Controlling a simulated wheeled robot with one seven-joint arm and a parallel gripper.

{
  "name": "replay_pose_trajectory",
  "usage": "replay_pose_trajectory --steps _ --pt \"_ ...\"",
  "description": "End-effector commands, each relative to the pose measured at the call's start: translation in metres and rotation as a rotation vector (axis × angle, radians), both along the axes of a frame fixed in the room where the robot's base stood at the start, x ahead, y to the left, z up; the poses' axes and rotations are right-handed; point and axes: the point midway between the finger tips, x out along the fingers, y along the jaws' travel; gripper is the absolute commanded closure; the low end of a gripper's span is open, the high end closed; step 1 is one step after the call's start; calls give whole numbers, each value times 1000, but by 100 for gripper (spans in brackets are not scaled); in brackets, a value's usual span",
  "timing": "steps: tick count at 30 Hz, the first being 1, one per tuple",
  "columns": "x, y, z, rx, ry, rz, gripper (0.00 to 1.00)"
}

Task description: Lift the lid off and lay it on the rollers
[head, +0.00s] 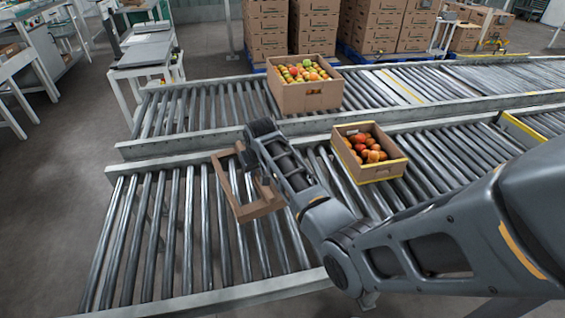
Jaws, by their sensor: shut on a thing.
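The lid (262,208) is a brown cardboard frame with an open middle, left of centre in the head view. Rollers show through its opening. My gripper (250,162) is at the lid's upper right side and is shut on it. My wrist and forearm hide part of the lid's right side. I cannot tell whether the lid touches the rollers or hangs just above them. An open box with a yellow rim (384,171), holding red and orange tomatoes (366,149), stands on the near rollers (170,240) to the right of the lid.
A larger open cardboard box (305,97) of mixed tomatoes stands on the far conveyor. A metal rail (190,150) runs between the two conveyors. The near rollers left of the lid are bare. Stacked cartons (385,25) stand behind.

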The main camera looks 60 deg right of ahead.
Motion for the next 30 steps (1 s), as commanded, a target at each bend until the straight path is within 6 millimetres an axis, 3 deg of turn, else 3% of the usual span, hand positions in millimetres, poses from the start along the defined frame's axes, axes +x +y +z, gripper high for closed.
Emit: replay_pose_trajectory --steps 1,3,9,13,19,30 --pt "-5 -27 -8 2 -4 -48 100" --pt "-12 -56 -10 6 -7 -100 100" --pt "-29 -107 -13 15 -14 -198 100" --pt "-34 -118 -14 18 -16 -220 100" --pt "-35 -119 -20 18 -16 -222 100" --pt "-35 -118 -51 18 -15 -220 100"
